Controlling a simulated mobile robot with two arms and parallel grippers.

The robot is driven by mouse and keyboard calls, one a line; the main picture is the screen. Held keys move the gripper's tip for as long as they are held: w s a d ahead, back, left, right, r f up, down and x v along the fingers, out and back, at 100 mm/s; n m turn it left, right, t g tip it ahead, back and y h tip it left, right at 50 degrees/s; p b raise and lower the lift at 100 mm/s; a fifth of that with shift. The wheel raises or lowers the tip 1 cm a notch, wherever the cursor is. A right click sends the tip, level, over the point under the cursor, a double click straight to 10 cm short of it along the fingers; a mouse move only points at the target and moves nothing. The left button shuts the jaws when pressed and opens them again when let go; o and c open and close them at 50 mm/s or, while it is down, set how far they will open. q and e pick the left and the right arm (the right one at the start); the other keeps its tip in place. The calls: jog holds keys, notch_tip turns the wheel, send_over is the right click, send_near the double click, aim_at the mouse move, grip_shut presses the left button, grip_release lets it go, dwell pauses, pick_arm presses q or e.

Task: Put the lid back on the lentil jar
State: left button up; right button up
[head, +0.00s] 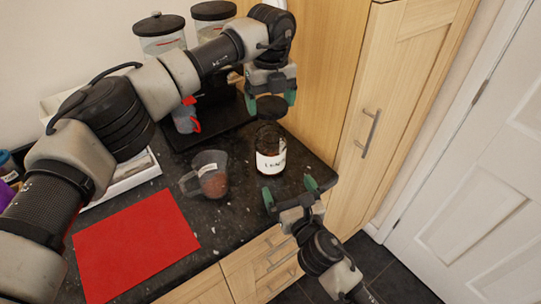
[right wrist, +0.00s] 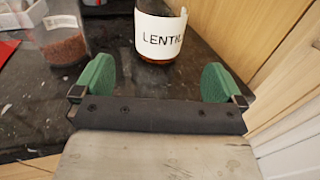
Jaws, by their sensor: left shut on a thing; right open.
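The lentil jar (head: 270,140) stands upright near the counter's right end, glass with a white label. Its lower part also shows in the right wrist view (right wrist: 161,28), where the label reads "LENTIL" in part. My left gripper (head: 271,99) points down over the jar, shut on the dark round lid (head: 270,108).
A clear measuring jug (head: 209,172) with brown contents stands left of the jar. A red mat (head: 135,245) lies at the front left. Black-lidded canisters (head: 160,34) stand at the back. A wooden cabinet (head: 400,85) rises close on the right.

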aim_at(272, 156)
jog(key=shift+w, duration=0.1)
jog(key=x, duration=1.2)
jog(key=c, duration=1.1)
pick_arm(q)
jog(key=shift+f, duration=2.5)
